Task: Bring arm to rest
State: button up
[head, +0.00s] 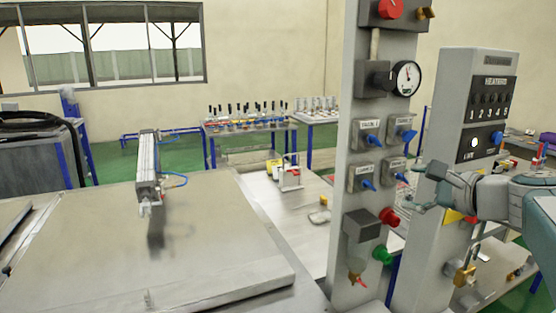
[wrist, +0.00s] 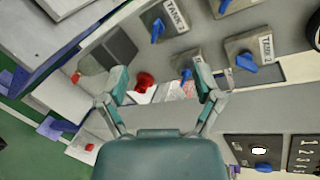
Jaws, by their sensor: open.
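My gripper (head: 421,184) is at the right in the head view, in front of the grey control posts. Its fingers are spread, with nothing seen between them. In the wrist view my gripper (wrist: 165,85) is also open, and a red knob (wrist: 145,82) shows behind the gap. The valve panel (head: 352,205) carries several blue-handled valves, a gauge (head: 406,78), a red knob (head: 390,217) and a green knob (head: 382,253). I cannot tell whether a fingertip touches anything.
A heater panel post (head: 452,110) with numbered switches stands close behind my gripper. A large metal lid (head: 90,245) with a pneumatic cylinder (head: 147,165) lies to the left. Tables with small parts stand behind. Green floor shows between the tables.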

jog(key=s+a+f+n+g+h, duration=0.2)
jog(key=s+a+f+n+g, duration=0.4)
jog(key=s+a+f+n, duration=0.45)
jog(key=s+a+f+n+g+h, duration=0.1)
jog(key=s+f+n+h, duration=0.3)
jog(key=s+f+n, duration=0.4)
jog(key=s+f, duration=0.1)
jog(key=s, duration=0.2)
jog(key=shift+a+f+g+h, duration=0.25)
jog(key=shift+f+g+h, duration=0.05)
jog(key=shift+f+h, duration=0.1)
jog(key=shift+w, duration=0.1)
dwell(2.4)
